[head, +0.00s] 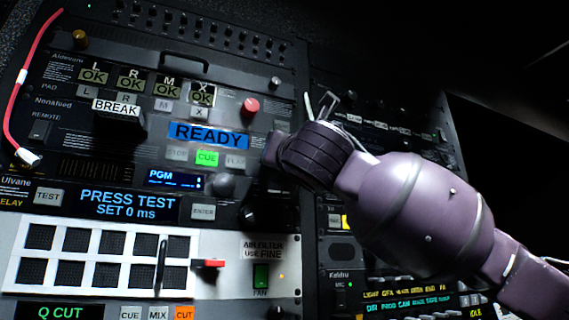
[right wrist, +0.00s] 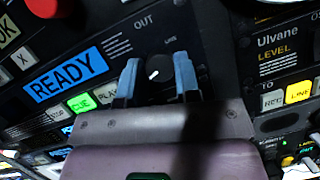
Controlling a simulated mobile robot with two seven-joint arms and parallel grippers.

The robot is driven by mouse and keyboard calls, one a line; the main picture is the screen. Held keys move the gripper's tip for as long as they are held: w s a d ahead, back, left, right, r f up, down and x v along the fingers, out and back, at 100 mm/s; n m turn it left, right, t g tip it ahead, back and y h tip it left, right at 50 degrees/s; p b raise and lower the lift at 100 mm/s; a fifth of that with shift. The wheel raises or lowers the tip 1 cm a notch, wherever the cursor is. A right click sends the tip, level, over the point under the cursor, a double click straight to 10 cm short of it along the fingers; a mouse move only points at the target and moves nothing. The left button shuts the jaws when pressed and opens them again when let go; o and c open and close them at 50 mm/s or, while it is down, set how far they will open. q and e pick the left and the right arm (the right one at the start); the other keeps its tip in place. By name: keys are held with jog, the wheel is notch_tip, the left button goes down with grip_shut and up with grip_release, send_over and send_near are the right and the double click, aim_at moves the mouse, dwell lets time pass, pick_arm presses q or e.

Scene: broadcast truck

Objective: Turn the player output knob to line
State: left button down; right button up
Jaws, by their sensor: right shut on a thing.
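The player output knob (right wrist: 157,78) is dark with a small white mark, below the OUT lettering in the right wrist view. A small label, seemingly LINE (right wrist: 170,41), is above and to the right of it. I cannot tell exactly which position the mark points to. My right gripper (right wrist: 156,70) has its two blue-grey fingers on either side of the knob, shut on it. In the head view my right gripper (head: 273,148) reaches the panel right of the READY display, and the knob is hidden behind it. My left gripper is not in view.
Left of the knob are the blue READY display (head: 208,135), the lit green CUE button (head: 207,158) and a red knob (head: 250,106). A dark knob (head: 223,185) is below. A neighbouring rack panel with an Ulvane level unit (right wrist: 290,60) is on the right.

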jog(key=shift+r+m+g+h+b, duration=0.2)
jog(key=shift+m+g, duration=1.25)
jog(key=shift+m, duration=3.5)
jog(key=shift+r+m+g+h+b, duration=0.3)
jog(key=shift+m+g, duration=1.1)
jog(key=shift+m, duration=3.5)
jog(key=shift+r+m+g+h+p, duration=0.3)
jog(key=shift+m+g, duration=1.15)
jog(key=shift+m, duration=3.5)
jog(key=shift+f, duration=0.25)
jog(key=o, duration=0.9)
jog(key=shift+d, duration=0.1)
jog(key=shift+r, duration=0.1)
